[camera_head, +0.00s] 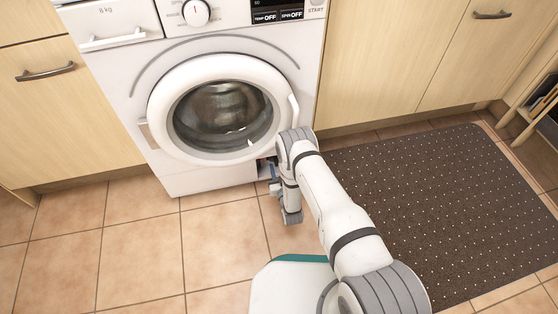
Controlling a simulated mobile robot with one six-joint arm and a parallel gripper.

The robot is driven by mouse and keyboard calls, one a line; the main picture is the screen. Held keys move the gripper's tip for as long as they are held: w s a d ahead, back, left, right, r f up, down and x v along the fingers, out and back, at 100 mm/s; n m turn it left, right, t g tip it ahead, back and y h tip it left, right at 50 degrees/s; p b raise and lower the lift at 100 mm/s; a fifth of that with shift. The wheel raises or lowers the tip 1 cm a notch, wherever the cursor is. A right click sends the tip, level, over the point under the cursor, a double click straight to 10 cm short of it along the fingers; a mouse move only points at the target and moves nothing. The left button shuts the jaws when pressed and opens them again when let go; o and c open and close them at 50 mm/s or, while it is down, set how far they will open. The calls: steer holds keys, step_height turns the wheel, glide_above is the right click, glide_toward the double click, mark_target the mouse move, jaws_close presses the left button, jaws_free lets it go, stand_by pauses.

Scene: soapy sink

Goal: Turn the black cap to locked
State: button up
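My gripper (274,182) is low in front of the lower right corner of the white washing machine (215,182). It faces a small dark opening (262,166) in the machine's lower front. My arm and wrist cover much of this spot. I cannot make out the black cap; it may be hidden in the opening or behind my gripper. The fingers are too small and too covered to show whether they are open or shut, or whether they touch anything.
The machine's round door (222,110) is shut, with its white handle (294,110) at the right. Wooden cabinets (390,60) stand on both sides. A dark dotted mat (440,200) lies at the right. The tiled floor (140,240) at the left is clear.

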mark_target(276, 159)
steer(key=b+x, duration=0.1)
steer(key=x, duration=0.3)
steer(key=shift+w+d, duration=0.1)
steer(key=shift+d, duration=0.05)
steer(key=shift+c, duration=0.5)
jaws_close()
